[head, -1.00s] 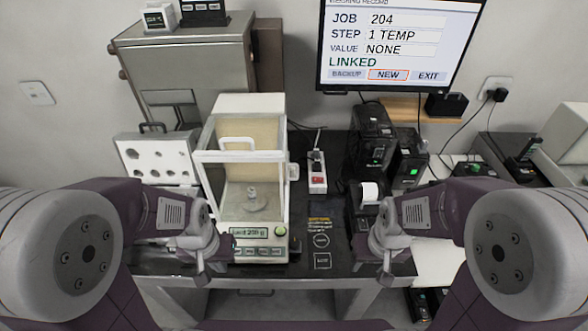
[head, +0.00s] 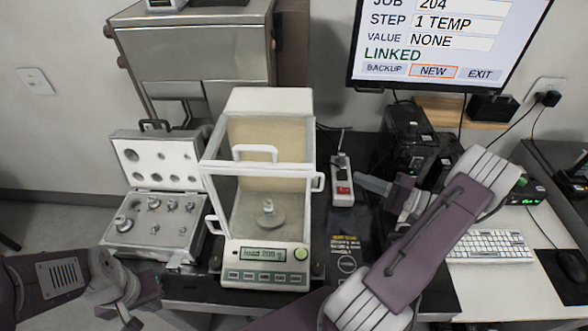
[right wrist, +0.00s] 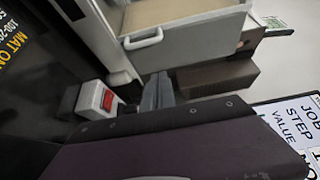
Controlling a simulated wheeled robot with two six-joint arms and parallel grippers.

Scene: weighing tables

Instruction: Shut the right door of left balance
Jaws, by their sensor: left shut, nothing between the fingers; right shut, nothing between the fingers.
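The left balance (head: 268,250) stands mid-table in the head view, a white-framed glass case with a lit display reading "load 200 g". The white handle of its right door (head: 318,182) sits further back than the left door's handle (head: 212,225). How far the right door stands open is hard to tell. My left gripper (head: 132,318) is shut and empty at front left.
A white power strip (head: 342,185) with a red switch lies between the balance and my right gripper. A weight case (head: 150,235) stands open left of the balance. Black devices (head: 408,135) stand behind my right gripper. A monitor (head: 450,50) hangs at back right.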

